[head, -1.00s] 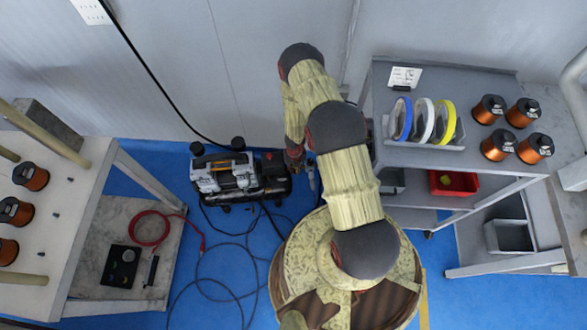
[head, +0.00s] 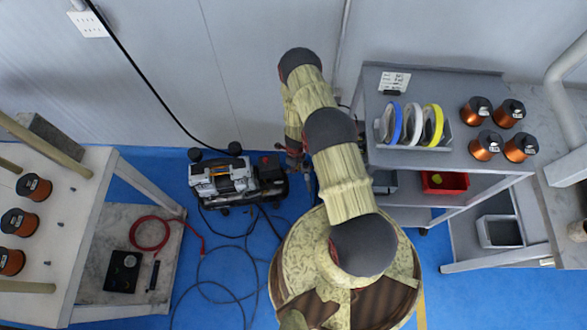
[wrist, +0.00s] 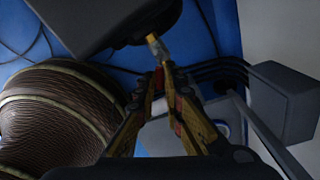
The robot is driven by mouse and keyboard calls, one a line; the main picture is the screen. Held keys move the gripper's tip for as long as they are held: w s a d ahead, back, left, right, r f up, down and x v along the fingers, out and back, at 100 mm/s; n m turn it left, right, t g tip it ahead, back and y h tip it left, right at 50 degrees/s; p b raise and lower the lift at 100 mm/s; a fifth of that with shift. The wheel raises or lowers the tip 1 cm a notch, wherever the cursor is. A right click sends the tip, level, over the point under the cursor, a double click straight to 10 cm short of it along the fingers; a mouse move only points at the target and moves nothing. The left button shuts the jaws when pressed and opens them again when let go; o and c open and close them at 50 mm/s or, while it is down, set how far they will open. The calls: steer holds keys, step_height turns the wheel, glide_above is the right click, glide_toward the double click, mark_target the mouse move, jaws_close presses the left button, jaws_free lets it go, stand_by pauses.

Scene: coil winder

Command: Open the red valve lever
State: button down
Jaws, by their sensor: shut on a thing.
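In the wrist view, the red valve lever (wrist: 159,79) shows as a small red piece between the fingertips of my gripper (wrist: 167,82). The gripper is shut on it. A brass fitting (wrist: 155,45) sits just beyond the fingertips, below a dark box-shaped part (wrist: 105,22). In the head view, my gripper (head: 299,164) is beside the right end of the air compressor (head: 230,180). The lever cannot be made out there, and my arm covers part of that area. The lever's exact angle cannot be told.
A grey cart (head: 440,82) with coloured reels and copper spools stands close to the right of my arm. A white table (head: 75,190) with spools is at left. Black hoses (head: 235,262) lie on the blue floor. The wall is close behind the compressor.

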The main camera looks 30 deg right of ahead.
steer(key=shift+w+d+n, duration=0.15)
steer(key=shift+w+n, duration=0.05)
steer(key=shift+n, duration=0.75)
steer(key=shift+w+d+n, duration=0.15)
steer(key=shift+n, duration=0.75)
steer(key=shift+w+d+n, duration=0.15)
steer(key=shift+w+n, duration=0.05)
steer(key=shift+n, duration=0.75)
steer(key=shift+w+n, duration=0.1)
steer(key=shift+n, duration=0.2)
steer(key=c, duration=2)
jaws_free()
steer(key=shift+o, duration=0.5)
step_height(320, 180, up, 12)
